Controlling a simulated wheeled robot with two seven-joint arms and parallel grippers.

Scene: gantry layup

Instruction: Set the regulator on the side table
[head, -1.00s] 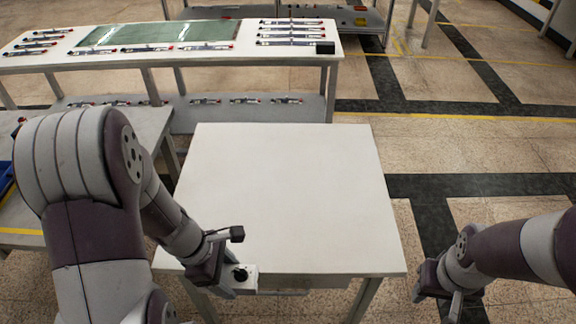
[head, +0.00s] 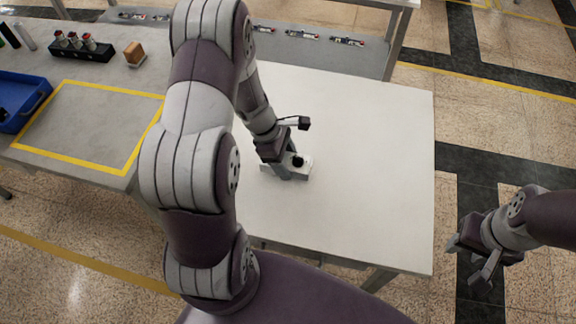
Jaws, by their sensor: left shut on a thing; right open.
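The regulator (head: 305,164) is a small pale block with a black round knob on top. It is over the white side table (head: 375,140), near the table's middle left. My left gripper (head: 290,170) is shut on the regulator from its left side, and the fingers hide part of it. I cannot tell whether the regulator touches the table top. My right gripper (head: 472,262) is open and empty, off the right edge of the table above the floor.
A grey bench at the left has a yellow-outlined area (head: 95,125), a blue tray (head: 22,103), a black rack with small bottles (head: 80,50) and an orange-brown block (head: 134,53). The right half of the side table is clear.

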